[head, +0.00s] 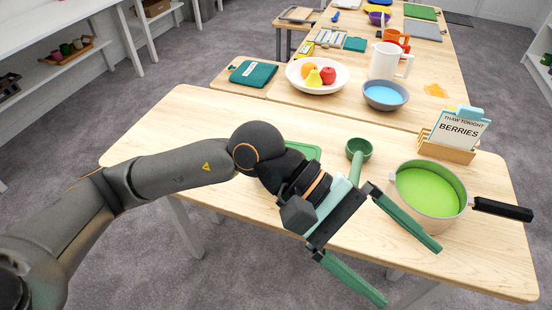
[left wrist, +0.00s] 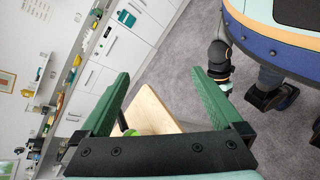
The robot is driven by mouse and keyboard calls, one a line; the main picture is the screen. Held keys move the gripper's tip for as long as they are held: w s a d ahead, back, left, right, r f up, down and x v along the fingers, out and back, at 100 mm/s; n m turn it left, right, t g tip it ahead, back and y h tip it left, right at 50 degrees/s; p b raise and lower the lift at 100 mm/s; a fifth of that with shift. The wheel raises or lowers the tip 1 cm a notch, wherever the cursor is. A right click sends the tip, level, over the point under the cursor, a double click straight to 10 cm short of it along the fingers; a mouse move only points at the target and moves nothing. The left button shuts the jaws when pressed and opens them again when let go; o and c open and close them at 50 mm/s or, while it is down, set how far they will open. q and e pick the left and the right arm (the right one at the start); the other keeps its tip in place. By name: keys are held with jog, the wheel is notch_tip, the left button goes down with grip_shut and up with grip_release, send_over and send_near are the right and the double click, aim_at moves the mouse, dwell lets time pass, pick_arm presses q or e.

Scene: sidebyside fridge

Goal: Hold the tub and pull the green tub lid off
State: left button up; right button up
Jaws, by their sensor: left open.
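A flat green piece with a rounded corner (head: 303,149), which may be the tub lid, lies on the near table. My left arm covers most of it, and I cannot make out the tub under or beside it. My left gripper (head: 412,277) is open and empty, with green fingers, in front of the table's near edge at the right. In the left wrist view, the same open gripper (left wrist: 160,72) has nothing between its fingertips except a view of the floor and cabinets.
A pan with a green inside (head: 430,190) and a green scoop (head: 360,149) are close beyond the left gripper. A berries card on a wooden stand (head: 446,150), a blue bowl (head: 385,96) and a fruit bowl (head: 336,81) are farther back. The table's left part is clear.

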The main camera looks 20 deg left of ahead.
pick_arm(q)
jog(key=w+a+f+m+t+y, duration=0.4)
jog(key=w+a+f+y, duration=0.2)
jog(key=w+a, duration=0.15)
jog(key=w+a+r+m+t+y, duration=0.1)
jog(key=w+a+t+y, duration=0.1)
jog(key=w+a+y, duration=0.3)
jog(key=w+a+t+y, duration=0.2)
jog(key=w+a, duration=0.1)
jog(key=a, duration=0.5)
jog(key=x, duration=1.2)
jog(key=shift+s+f, duration=0.1)
